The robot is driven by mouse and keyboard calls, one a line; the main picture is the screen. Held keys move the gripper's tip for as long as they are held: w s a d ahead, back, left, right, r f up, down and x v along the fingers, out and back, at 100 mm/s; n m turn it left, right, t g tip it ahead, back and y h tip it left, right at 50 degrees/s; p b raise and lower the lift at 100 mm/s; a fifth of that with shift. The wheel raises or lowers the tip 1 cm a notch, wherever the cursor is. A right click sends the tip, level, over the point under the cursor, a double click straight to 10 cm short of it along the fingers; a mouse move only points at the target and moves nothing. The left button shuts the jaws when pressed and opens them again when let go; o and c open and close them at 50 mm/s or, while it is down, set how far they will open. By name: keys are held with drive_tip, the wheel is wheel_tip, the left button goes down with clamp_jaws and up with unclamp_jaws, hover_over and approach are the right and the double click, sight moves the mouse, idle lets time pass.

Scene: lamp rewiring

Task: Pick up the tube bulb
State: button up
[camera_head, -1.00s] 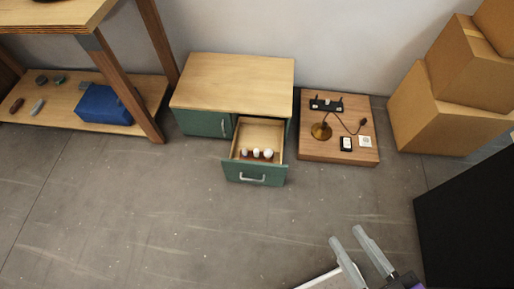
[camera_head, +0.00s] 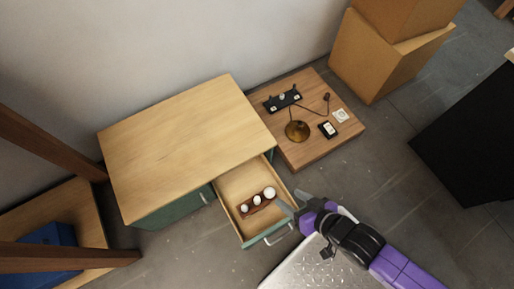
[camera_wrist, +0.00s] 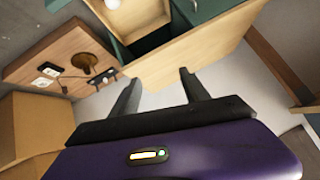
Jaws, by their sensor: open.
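Several white bulbs (camera_head: 257,200) stand in a reddish-brown holder inside the open drawer (camera_head: 229,188) of the green cabinet. The largest is a round one at the right end; which one is the tube bulb I cannot tell at this size. My gripper (camera_head: 291,204) is at the drawer's right front corner in the head view, its fingers pointing toward the bulbs. It is open and empty. In the wrist view my gripper (camera_wrist: 157,85) shows two spread fingers with nothing between them. One white bulb (camera_wrist: 112,3) shows at the top edge there.
The cabinet (camera_head: 185,145) has a wooden top. A low wooden board (camera_head: 325,145) right of it holds a brass lamp base (camera_head: 297,131), a black socket strip (camera_head: 283,99) and small switch parts. Cardboard boxes (camera_head: 378,55) stand behind. A shelf (camera_head: 85,215) with a blue box is at left.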

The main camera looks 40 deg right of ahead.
sight(256, 199)
drive_tip(key=w+f+m+g+b, duration=0.3)
drive_tip(key=w+f+b, duration=0.1)
drive_tip(key=f, duration=0.8)
drive_tip(key=w+a+f+m+g+b, duration=0.1)
drive_tip(key=w+f+b, duration=0.4)
drive_tip(key=f, duration=0.6)
drive_tip(key=w+a+f+m+g+b, duration=0.1)
drive_tip(key=w+f+m+g+b, duration=0.3)
drive_tip(key=f+b, duration=0.3)
drive_tip(key=shift+w+f+m+g, duration=0.15)
drive_tip(key=shift+w+f+g, duration=0.15)
drive_tip(key=shift+f, duration=1.1)
drive_tip(key=shift+w+f+m+g, duration=0.15)
drive_tip(key=shift+f+g, duration=0.25)
drive_tip(key=shift+f, duration=1)
drive_tip(key=shift+f+b, duration=0.9)
drive_tip(key=shift+f, duration=0.5)
drive_tip(key=f+b, duration=0.2)
drive_tip(key=f, duration=0.1)
drive_tip(key=f+b, duration=0.1)
drive_tip(key=f, duration=0.1)
drive_tip(key=shift+s+d+b, duration=0.25)
drive_tip(key=shift+d+b, duration=0.05)
drive_tip(key=shift+r, duration=0.1)
clamp_jaws()
